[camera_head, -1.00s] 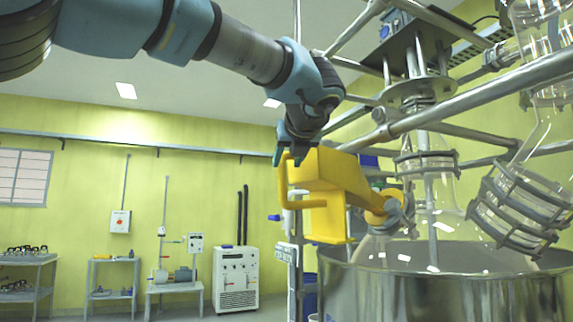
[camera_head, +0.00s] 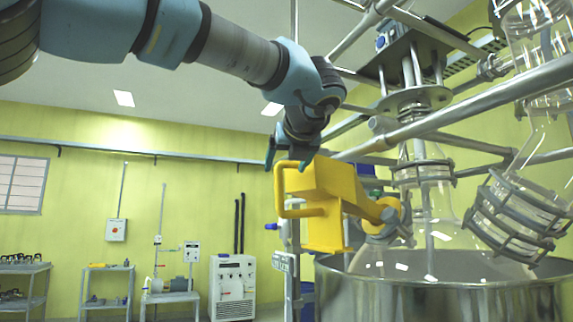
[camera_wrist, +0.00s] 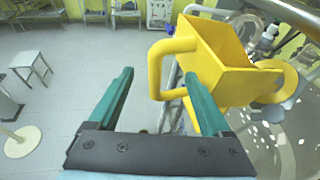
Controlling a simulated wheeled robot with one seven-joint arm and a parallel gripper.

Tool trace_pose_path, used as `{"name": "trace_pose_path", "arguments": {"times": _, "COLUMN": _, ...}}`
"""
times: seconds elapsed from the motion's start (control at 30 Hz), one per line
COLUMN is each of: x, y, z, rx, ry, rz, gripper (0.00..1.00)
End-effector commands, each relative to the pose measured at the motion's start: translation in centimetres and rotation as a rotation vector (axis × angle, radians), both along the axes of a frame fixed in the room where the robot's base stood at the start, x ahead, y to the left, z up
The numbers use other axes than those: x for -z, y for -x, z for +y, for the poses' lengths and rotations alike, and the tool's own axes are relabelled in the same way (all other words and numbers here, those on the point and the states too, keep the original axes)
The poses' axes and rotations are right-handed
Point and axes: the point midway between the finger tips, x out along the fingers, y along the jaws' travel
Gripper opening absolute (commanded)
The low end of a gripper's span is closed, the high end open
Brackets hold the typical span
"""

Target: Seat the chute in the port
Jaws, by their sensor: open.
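The yellow chute (camera_head: 328,188) is a square hopper with a looped handle and a round yellow end. The round end is at the side port (camera_head: 385,232) of the glass vessel (camera_head: 432,215); I cannot tell whether it is fully seated. My gripper (camera_head: 288,165) is open at the chute's handle side. In the wrist view, the green fingers of my gripper (camera_wrist: 157,80) stand apart. The chute's handle (camera_wrist: 155,72) shows between them, with the right finger overlapping the chute (camera_wrist: 215,60). Contact with the handle cannot be made out.
A large metal bath (camera_head: 430,295) stands under the glass vessel.

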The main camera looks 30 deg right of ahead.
Motion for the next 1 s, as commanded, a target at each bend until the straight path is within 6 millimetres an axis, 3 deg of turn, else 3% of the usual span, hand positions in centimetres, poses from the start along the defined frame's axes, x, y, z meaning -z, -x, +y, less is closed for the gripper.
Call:
{"name": "trace_pose_path", "arguments": {"times": 0.33, "x": -0.1, "y": 0.8, "z": 0.2, "rx": 0.001, "ry": -0.001, "rz": 0.001, "gripper": 0.82}}
{"name": "trace_pose_path", "arguments": {"times": 0.73, "x": -2.1, "y": 7.5, "z": 2.5, "rx": 0.002, "ry": 0.001, "rz": 0.000, "gripper": 0.82}}
{"name": "trace_pose_path", "arguments": {"times": 1.0, "x": -3.0, "y": 9.7, "z": 3.3, "rx": -0.001, "ry": 0.001, "rz": 0.000, "gripper": 0.82}}
